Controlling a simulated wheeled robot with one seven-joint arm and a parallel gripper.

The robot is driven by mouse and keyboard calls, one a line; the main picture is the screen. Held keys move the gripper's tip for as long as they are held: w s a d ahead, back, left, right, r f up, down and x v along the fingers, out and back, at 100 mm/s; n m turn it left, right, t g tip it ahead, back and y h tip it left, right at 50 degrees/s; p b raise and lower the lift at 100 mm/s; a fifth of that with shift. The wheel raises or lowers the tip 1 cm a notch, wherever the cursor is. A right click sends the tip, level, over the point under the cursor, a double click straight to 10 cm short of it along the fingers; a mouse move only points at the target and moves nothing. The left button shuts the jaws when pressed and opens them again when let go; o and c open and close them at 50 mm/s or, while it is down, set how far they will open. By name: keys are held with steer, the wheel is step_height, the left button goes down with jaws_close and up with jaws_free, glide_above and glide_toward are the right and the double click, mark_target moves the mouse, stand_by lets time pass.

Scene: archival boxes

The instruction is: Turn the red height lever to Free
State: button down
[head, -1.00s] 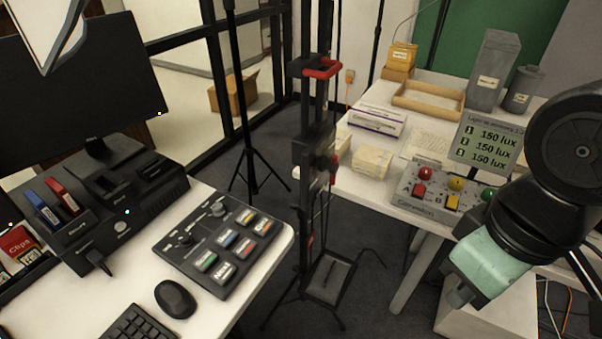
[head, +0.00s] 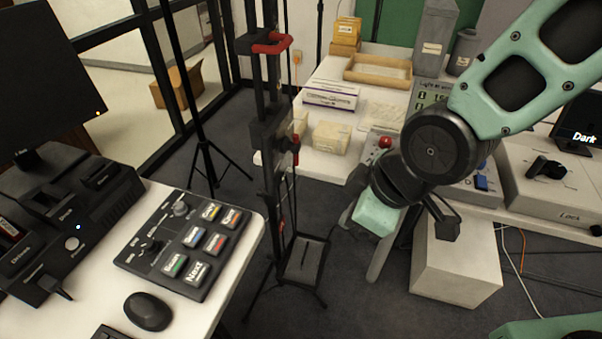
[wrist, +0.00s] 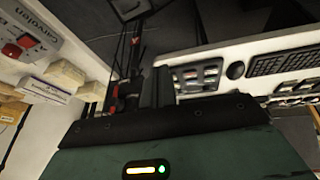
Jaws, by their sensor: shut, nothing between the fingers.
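A dark upright stand with a carriage shows in the middle of the head view. A small red lever (head: 295,146) sticks out at the right of its carriage (head: 268,140). A larger red handle (head: 272,44) sits higher on the same stand. My gripper (head: 364,222) is shut and empty, right of and lower in the picture than the red lever, apart from it. In the wrist view the stand runs up the middle, with a red part (wrist: 113,90) just beyond my gripper's dark edge. I cannot read any Free marking.
The left desk holds a button panel (head: 188,247), a mouse (head: 148,311) and a black dock (head: 65,220). The right table carries cartons (head: 331,136), a wooden tray (head: 378,72) and a control box. A tripod (head: 205,150) stands behind. Floor shows between the tables.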

steer(key=w+a+f+n+t+y+b, duration=0.2)
steer(key=w+f+n+t+y+b, duration=0.3)
steer(key=w+f+n+t+y, duration=0.2)
step_height(320, 180, down, 3)
steer(key=w+n+t, duration=0.2)
steer(key=n+t, duration=0.2)
steer(key=n, duration=0.1)
steer(key=shift+t, duration=0.3)
steer(key=shift+a+f, duration=0.1)
steer(key=shift+f, duration=0.05)
